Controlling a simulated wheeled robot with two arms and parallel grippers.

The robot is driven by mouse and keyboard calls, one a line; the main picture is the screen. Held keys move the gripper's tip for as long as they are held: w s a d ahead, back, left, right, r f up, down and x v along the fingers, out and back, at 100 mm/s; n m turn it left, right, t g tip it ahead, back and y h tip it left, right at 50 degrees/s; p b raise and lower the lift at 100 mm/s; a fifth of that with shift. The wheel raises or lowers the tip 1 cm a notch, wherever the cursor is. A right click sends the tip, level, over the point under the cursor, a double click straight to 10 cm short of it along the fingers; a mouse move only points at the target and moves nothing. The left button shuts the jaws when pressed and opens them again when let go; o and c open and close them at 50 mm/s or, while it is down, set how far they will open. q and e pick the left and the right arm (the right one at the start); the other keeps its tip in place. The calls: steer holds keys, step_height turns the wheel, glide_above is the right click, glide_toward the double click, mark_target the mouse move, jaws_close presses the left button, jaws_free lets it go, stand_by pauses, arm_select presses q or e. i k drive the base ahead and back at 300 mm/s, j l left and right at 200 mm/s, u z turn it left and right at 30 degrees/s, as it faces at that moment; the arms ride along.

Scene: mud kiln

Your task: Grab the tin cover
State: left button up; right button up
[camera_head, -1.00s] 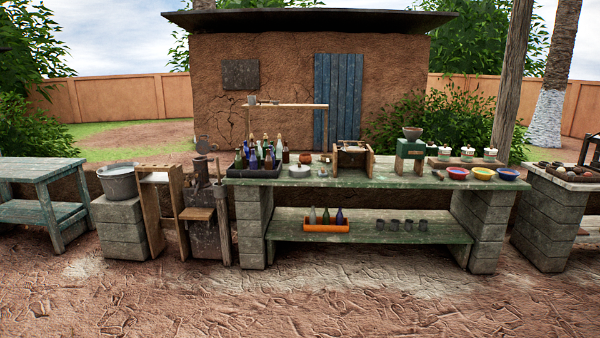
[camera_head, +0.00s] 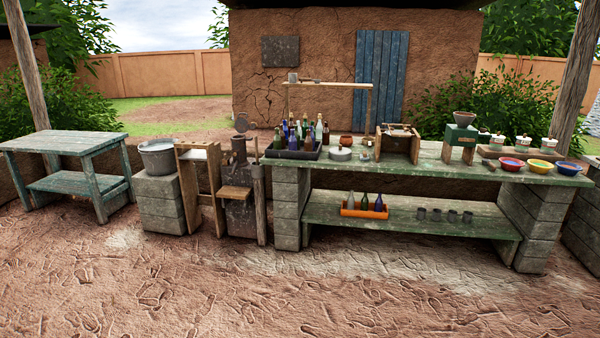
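The tin cover cannot be made out for certain at this distance. A small round, pale grey metal-looking object (camera_head: 341,154) lies on the green worktop (camera_head: 440,169), just right of the black tray of bottles; I cannot tell if it is the tin cover. Small pale lidded containers (camera_head: 524,142) stand at the right rear of the worktop. Neither of my grippers is in view.
The black bottle tray (camera_head: 293,155), a wooden box frame (camera_head: 398,146) and coloured bowls (camera_head: 541,166) crowd the worktop. A bucket (camera_head: 157,158) on blocks and a metal stove (camera_head: 240,200) stand left. An empty green table (camera_head: 66,143) is far left. The foreground dirt is clear.

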mark_target(340, 152)
steer(key=i, duration=2.4)
steer(key=i+z, duration=0.1)
steer(key=i, duration=0.7)
steer(key=i+j, duration=0.15)
steer(key=i, duration=0.6)
steer(key=i+j+z, duration=0.15)
steer(key=i, duration=0.65)
steer(key=i+z, duration=0.25)
